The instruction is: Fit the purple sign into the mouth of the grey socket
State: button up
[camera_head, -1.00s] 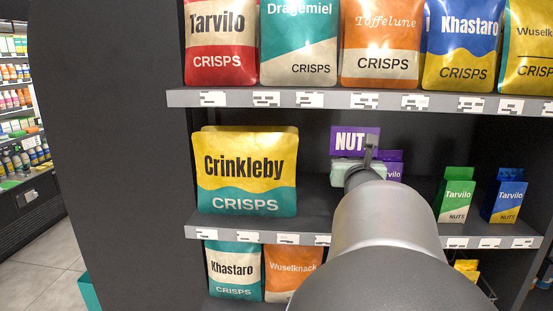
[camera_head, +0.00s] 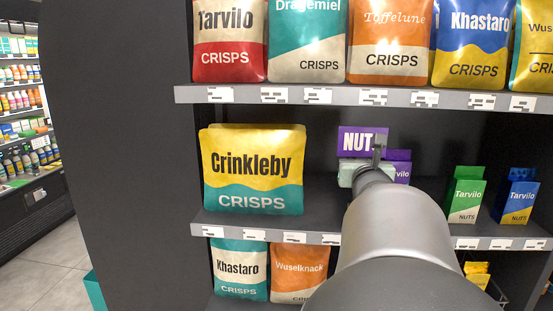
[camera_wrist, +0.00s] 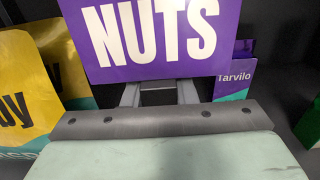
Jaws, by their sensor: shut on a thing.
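The purple sign (camera_head: 350,141) with white NUTS lettering stands upright above the middle shelf, in front of the dark back panel. It fills the top of the wrist view (camera_wrist: 112,62), where its upper edge is cut off. My gripper (camera_wrist: 158,93) is shut on the sign at its lower edge; two grey fingers show just below the lettering.
A yellow and teal Crinkleby bag (camera_head: 252,170) stands left of the sign. A purple Tarvilo pack (camera_head: 402,170) is close on the right, with green (camera_head: 466,195) and blue (camera_head: 517,198) packs farther right. The upper shelf edge (camera_head: 340,97) runs above. Bare shelf lies between the bag and my arm.

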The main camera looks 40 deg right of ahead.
jog(key=shift+f+b, duration=2.7)
jog(key=shift+b, duration=2.5)
dwell(2.8)
